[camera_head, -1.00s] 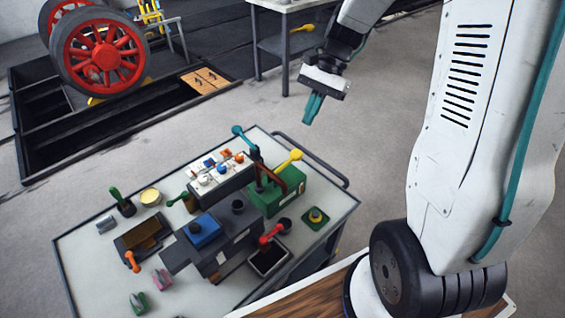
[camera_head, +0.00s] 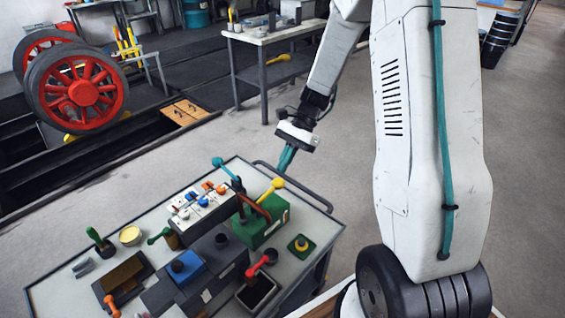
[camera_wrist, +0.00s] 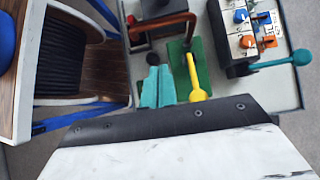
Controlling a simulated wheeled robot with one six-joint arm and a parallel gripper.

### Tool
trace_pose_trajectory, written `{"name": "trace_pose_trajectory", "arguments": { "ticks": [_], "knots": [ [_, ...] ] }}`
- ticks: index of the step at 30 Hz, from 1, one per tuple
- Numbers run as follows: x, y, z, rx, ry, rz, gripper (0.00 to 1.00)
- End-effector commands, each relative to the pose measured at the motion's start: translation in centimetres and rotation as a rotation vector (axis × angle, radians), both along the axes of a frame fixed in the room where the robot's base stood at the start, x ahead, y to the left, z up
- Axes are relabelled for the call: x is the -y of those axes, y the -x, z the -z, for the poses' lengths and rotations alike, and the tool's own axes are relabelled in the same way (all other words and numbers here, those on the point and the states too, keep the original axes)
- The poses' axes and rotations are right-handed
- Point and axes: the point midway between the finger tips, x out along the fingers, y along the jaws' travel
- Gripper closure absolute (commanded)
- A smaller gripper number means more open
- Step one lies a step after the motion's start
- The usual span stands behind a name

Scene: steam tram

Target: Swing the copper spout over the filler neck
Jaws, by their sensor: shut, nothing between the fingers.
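The copper spout (camera_head: 252,207) is a brown bent pipe at the green box (camera_head: 272,222) on the cart; its bend also shows near the top of the wrist view (camera_wrist: 163,27). I cannot tell for sure which part is the filler neck; a short dark round neck (camera_head: 222,240) stands on the dark block left of the green box. My gripper (camera_head: 287,158) has teal fingers, shut and empty. It hangs above the cart's far side, just behind the yellow-knobbed lever (camera_head: 272,188). In the wrist view its fingers (camera_wrist: 157,90) point toward the spout, apart from it.
A switch panel (camera_head: 202,203), a blue block (camera_head: 186,266) and a red-handled lever (camera_head: 262,265) crowd the cart. The cart's dark rail (camera_head: 295,188) runs along its far right edge. Open floor lies behind.

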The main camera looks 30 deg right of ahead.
Motion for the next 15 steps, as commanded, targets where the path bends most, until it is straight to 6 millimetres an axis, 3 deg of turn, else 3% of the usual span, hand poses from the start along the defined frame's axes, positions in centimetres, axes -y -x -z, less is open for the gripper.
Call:
{"name": "trace_pose_trajectory", "arguments": {
  "ticks": [9, 15],
  "knots": [
    [-4.2, 1.4, 5.4, -0.005, 0.0, -0.002, 1.0],
    [-6.8, 2.2, 5.7, 0.0, 0.0, -0.004, 1.0]
  ]
}}
